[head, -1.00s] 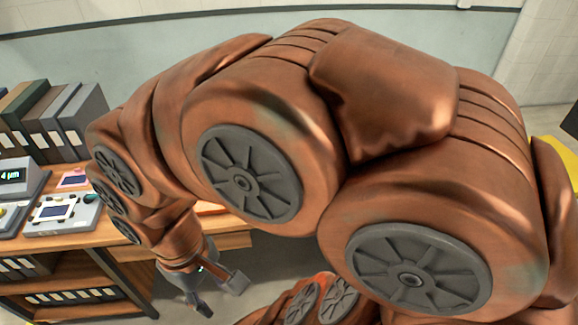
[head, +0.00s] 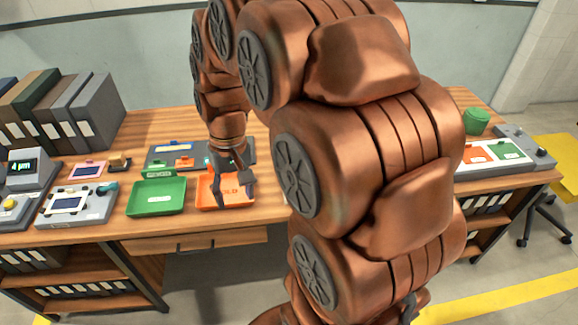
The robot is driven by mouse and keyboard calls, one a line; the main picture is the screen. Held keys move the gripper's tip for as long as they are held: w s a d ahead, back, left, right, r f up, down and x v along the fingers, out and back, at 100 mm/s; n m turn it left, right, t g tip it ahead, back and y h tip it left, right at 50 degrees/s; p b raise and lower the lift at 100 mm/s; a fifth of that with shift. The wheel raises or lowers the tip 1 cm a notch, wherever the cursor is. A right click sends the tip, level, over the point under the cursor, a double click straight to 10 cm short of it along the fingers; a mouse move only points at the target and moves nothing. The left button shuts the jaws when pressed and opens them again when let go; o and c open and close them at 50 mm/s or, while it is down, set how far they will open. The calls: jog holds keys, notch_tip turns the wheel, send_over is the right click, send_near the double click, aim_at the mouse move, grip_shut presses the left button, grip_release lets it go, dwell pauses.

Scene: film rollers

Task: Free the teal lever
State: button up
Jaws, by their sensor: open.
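The device stands near the front edge of the desk, on the left. The teal part is too small to tell how it is held. My gripper (head: 233,197) is open and points down over the orange tray (head: 208,203), well to the right of the teal part. I see nothing between its fingers.
A green tray (head: 150,208) lies between the device and the orange tray. A pink-framed card (head: 88,169) and a small brown block (head: 119,163) lie behind the device. Several binders (head: 92,105) stand at the back left. My arm hides much of the desk's middle.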

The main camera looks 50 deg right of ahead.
jog(key=w+d+f+m+t+b, duration=0.1)
jog(key=w+d+f+m, duration=0.3)
jog(key=w+d, duration=0.75)
jog(key=shift+m+t, duration=0.7)
jog(key=shift+m, duration=0.1)
jog(key=d+f, duration=0.3)
jog(key=d, duration=0.3)
jog(key=w+d+f+b, duration=0.1)
jog(key=d+f, duration=0.2)
jog(key=d, duration=0.4)
jog(key=d+f, duration=0.4)
jog(key=d, duration=0.2)
jog(key=shift+w+d+f+b, duration=0.1)
jog(key=shift+w+d+b, duration=0.05)
jog(key=shift+d+b, duration=0.25)
jog(key=shift+w+a+f+p, duration=0.2)
jog(key=shift+f+p, duration=0.2)
jog(key=shift+f, duration=0.9)
jog(key=shift+w+a+f+p, duration=0.15)
jog(key=shift+f+p, duration=0.25)
jog(key=shift+f, duration=0.9)
jog(key=shift+w+a+f+p, duration=0.2)
jog(key=shift+f+p, duration=0.2)
jog(key=shift+f, duration=0.9)
jog(key=shift+c, duration=0.3)
grip_shut()
